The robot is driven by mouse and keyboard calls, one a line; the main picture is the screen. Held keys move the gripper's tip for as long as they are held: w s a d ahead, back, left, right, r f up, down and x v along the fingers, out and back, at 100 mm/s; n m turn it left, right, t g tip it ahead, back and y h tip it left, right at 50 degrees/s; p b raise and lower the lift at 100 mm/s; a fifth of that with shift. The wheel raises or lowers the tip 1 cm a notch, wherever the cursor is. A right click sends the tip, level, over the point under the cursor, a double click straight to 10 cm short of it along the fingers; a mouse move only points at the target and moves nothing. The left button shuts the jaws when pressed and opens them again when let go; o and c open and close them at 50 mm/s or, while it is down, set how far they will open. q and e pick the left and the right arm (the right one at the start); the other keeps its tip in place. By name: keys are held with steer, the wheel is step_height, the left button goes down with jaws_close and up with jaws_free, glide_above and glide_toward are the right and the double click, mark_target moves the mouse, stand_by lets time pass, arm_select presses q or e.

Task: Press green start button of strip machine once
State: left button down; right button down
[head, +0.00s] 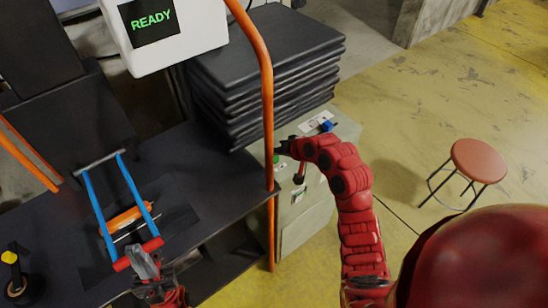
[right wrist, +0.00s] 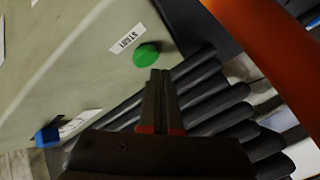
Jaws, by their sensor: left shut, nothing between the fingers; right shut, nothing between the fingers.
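The green start button (right wrist: 146,54) sits on the pale grey-green face of the strip machine (right wrist: 75,55), beside a white label reading START (right wrist: 126,39). In the head view only a small bit of green (head: 276,159) shows beside the orange post. My right gripper (right wrist: 161,73) is shut and empty, its fingertips just below the button in the wrist picture. I cannot tell whether they touch it. In the head view the right gripper (head: 282,148) is at the machine's upper left side. My left gripper (head: 145,262) is shut and empty near the bench edge.
A blue knob (right wrist: 47,137) is on the machine. An orange post (head: 266,90) stands close by the right gripper. A stack of dark slabs (head: 265,60) lies behind. A white box with a READY screen (head: 153,22) hangs above. A red stool (head: 478,160) stands on open floor.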

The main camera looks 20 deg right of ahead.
mark_target(276, 160)
stand_by(0.5)
steer(key=shift+f, duration=0.4)
steer(key=shift+f+b, duration=0.4)
steer(key=shift+f, duration=0.05)
stand_by(0.5)
stand_by(0.3)
steer(key=shift+r+p, duration=0.55)
steer(key=shift+r, duration=0.3)
steer(key=shift+r, duration=0.15)
steer(key=shift+r+p, duration=1.45)
steer(key=shift+r, duration=0.9)
